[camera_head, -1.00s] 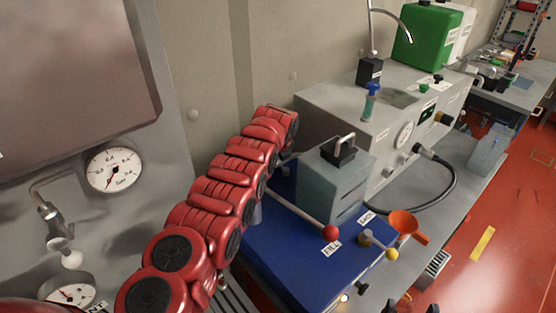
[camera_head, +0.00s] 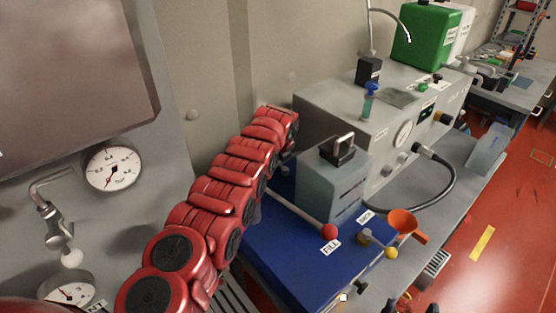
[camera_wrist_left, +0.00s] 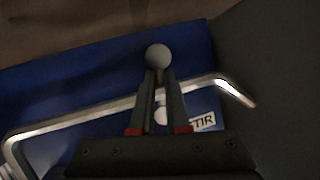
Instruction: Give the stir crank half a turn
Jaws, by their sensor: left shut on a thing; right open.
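In the left wrist view, my left gripper (camera_wrist_left: 159,75) is shut, its two dark fingers close together with a pale grey ball knob (camera_wrist_left: 158,54) at their tips. A white label (camera_wrist_left: 203,122) reading "TIR", its first letter covered, lies just right of the fingers on the blue surface. In the head view, my red left arm reaches over the left side of the blue box (camera_head: 290,255) and hides the stir crank and most of the left gripper (camera_head: 285,158).
A bent silver bar (camera_wrist_left: 75,116) crosses the wrist view behind the fingers. On the blue box are a red-balled FILL lever (camera_head: 330,231) and a yellow knob (camera_head: 391,253). An orange funnel (camera_head: 403,222) and a grey block with a handle (camera_head: 330,185) stand close by.

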